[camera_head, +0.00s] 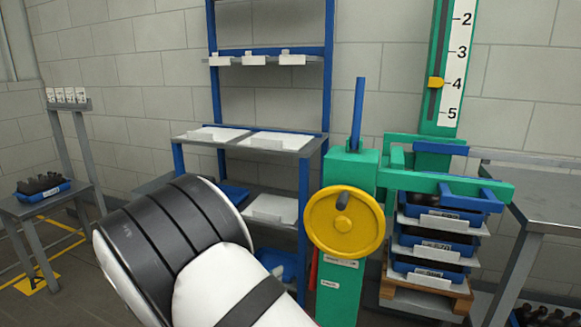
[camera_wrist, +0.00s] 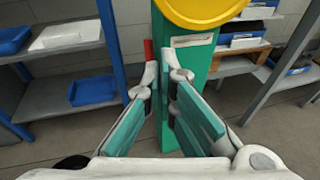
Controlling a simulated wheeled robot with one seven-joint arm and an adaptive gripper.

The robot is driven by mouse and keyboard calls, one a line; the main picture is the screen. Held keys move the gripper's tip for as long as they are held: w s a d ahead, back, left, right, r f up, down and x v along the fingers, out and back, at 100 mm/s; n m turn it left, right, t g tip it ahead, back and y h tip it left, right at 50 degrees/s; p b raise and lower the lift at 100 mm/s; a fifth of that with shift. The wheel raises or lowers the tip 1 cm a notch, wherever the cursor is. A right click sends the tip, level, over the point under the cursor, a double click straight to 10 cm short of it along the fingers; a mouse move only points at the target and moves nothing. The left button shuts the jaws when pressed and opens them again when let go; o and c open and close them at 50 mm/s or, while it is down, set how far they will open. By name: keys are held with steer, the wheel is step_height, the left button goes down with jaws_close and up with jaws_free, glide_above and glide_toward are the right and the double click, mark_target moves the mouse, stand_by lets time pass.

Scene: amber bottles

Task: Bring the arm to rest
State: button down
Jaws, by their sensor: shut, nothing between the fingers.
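My gripper (camera_wrist: 165,76) shows in the wrist view with its fingertips close together and nothing between them. It points toward the green post (camera_wrist: 201,65) below the yellow wheel (camera_wrist: 203,8); I cannot tell the exact gap. In the head view my white and black arm fills the lower middle, left of the yellow handwheel (camera_head: 322,222) on the green post (camera_head: 341,285). My gripper is hidden in that view.
A blue-framed shelf (camera_head: 306,190) with white trays stands behind. Blue crates (camera_head: 432,243) are stacked on a pallet at right, under green and blue bars. A grey table (camera_head: 530,195) stands far right. A side table (camera_head: 35,208) at left holds a crate of dark bottles (camera_head: 42,185).

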steer(key=s+d+r+m+g+h, duration=0.1)
steer(key=s+d+r+m+g, duration=0.2)
steer(key=d+r+m, duration=0.4)
steer(key=s+d+r+m+g+h, duration=0.1)
steer(key=s+d+r+m+g, duration=0.2)
steer(key=d, duration=0.5)
steer(key=s+d+r+m+g+y, duration=0.2)
steer(key=s+d+r+m+g, duration=0.4)
steer(key=s+d, duration=0.4)
steer(key=s+d+r+m+g+y, duration=0.15)
steer(key=s+m, duration=0.25)
steer(key=s, duration=0.4)
steer(key=s+d+r+m+y, duration=0.2)
steer(key=s+m+y, duration=0.15)
steer(key=s, duration=0.35)
steer(key=s+a+m+t+y, duration=0.2)
steer(key=s+a+m+y, duration=0.3)
steer(key=s, duration=0.6)
step_height(320, 180, up, 21)
steer(key=t+h+p, duration=0.1)
steer(key=t+p, duration=0.2)
steer(key=p, duration=1.6)
steer(key=shift+s+p, duration=0.2)
steer(key=shift+p, duration=0.15)
